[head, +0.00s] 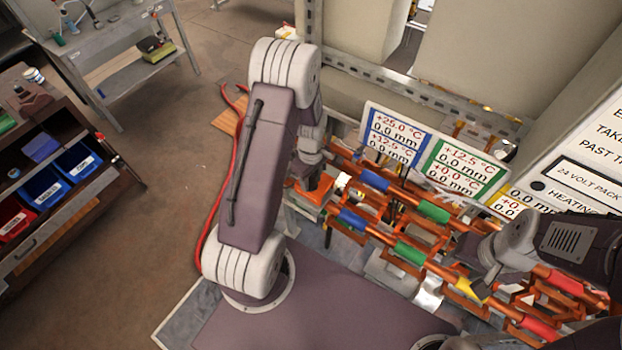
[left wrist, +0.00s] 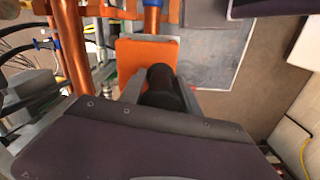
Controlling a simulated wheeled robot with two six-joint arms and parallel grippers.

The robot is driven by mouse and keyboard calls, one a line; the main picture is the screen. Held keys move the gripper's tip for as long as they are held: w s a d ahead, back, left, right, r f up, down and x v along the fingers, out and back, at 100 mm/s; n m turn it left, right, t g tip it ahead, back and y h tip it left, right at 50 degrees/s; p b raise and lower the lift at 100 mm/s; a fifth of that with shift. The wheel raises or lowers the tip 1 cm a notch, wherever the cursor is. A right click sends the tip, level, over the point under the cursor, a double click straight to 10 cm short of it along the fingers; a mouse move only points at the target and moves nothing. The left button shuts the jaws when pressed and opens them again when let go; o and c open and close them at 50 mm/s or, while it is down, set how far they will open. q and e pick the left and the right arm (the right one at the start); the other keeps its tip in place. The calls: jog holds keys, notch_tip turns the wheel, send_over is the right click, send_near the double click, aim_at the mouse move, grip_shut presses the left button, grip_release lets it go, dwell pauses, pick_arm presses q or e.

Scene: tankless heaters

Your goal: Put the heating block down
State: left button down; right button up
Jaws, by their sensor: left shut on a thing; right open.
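The heating block (left wrist: 133,57) is an orange block with a black cylindrical part (left wrist: 162,88), seen in the left wrist view. My left gripper (left wrist: 158,95) is shut on it, with its fingers either side of the black part. In the head view the orange block (head: 318,190) shows under my left gripper (head: 308,178), at the left end of the copper pipes, and my arm partly hides it. I cannot tell whether the block touches anything below. My right gripper (head: 482,288) is open over the pipes at the right, near a yellow-banded part.
Copper pipes (head: 398,212) with blue, green and red sleeves run along the bench in orange holders. Temperature display panels (head: 428,152) stand behind them. A bin rack (head: 60,165) stands at far left, with open floor between.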

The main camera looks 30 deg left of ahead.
pick_arm(q)
jog(key=shift+a+f, duration=0.25)
jog(key=shift+f, duration=0.15)
jog(key=shift+w+a+f, duration=0.15)
jog(key=shift+f, duration=0.1)
jog(key=shift+d, duration=0.25)
jog(key=c, duration=0.9)
grip_release()
jog(key=shift+d, duration=0.1)
jog(key=shift+o, duration=0.2)
pick_arm(e)
jog(key=shift+a+r, duration=0.15)
jog(key=shift+a, duration=0.05)
pick_arm(q)
jog(key=shift+a, duration=0.2)
